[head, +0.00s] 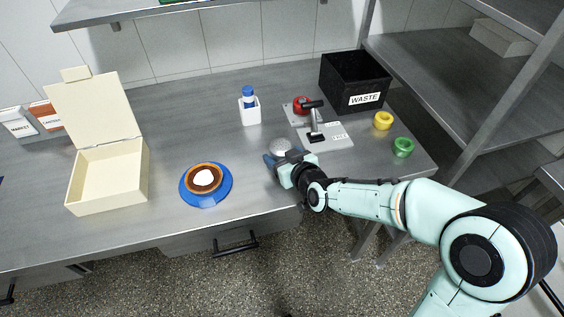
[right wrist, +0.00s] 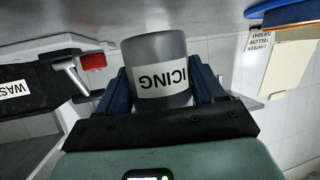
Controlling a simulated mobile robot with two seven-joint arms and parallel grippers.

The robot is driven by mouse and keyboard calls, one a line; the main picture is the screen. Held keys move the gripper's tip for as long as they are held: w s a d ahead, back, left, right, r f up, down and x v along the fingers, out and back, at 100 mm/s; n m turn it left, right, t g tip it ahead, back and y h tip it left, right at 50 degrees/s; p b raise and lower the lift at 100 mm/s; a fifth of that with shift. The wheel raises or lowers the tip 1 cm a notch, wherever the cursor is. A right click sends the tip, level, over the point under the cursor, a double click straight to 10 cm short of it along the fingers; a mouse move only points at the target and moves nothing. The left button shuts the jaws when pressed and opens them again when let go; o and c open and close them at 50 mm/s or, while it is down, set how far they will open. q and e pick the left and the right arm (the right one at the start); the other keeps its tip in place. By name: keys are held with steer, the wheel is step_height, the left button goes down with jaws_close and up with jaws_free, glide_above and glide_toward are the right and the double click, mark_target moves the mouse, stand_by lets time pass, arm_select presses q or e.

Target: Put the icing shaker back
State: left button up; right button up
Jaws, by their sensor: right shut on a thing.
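The icing shaker is a grey cylinder with a white "ICING" label; in the right wrist view the shaker (right wrist: 158,62) sits between the blue fingers of my right gripper (right wrist: 157,88). The gripper is shut on its sides. In the head view the shaker's pale round top (head: 280,147) shows just beyond my right gripper (head: 279,158), over the front part of the table, right of the blue plate. The shaker looks upright; I cannot tell whether its base touches the table. My left gripper is not in view.
A blue plate (head: 222,198) bears a brown round cake (head: 204,178) with a white centre.

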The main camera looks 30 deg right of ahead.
step_height(320, 180, down, 2)
steer(key=shift+f, duration=0.1)
steer(key=shift+f+b, duration=0.15)
steer(key=shift+b, duration=0.25)
steer(key=o, duration=1.2)
steer(key=shift+o, duration=0.2)
